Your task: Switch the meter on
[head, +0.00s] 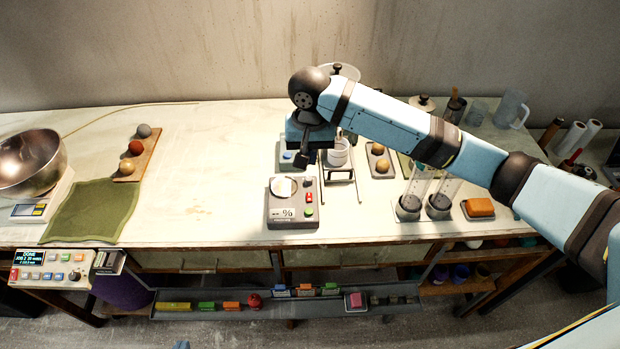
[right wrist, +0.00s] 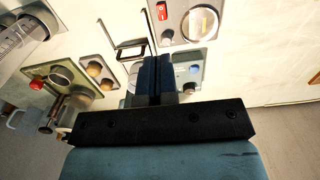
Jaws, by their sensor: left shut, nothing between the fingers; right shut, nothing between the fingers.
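The meter (head: 280,217) is a grey box on the bench with a round pale dial, a "%" label and small red and green controls along its right side. It shows upside down at the top of the right wrist view (right wrist: 185,38), with a red control visible. My right gripper (head: 305,158) is shut and empty, pointing down just behind the meter and apart from it. Its closed fingers show in the right wrist view (right wrist: 155,80). I cannot tell whether the meter is on. My left gripper is not in view.
A grey unit with a blue button (head: 287,156) sits behind the meter, partly hidden by my right gripper. A wire stand (head: 341,177) with a white beaker (head: 338,152) is close on the right. Glass cylinders (head: 440,190) stand further right.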

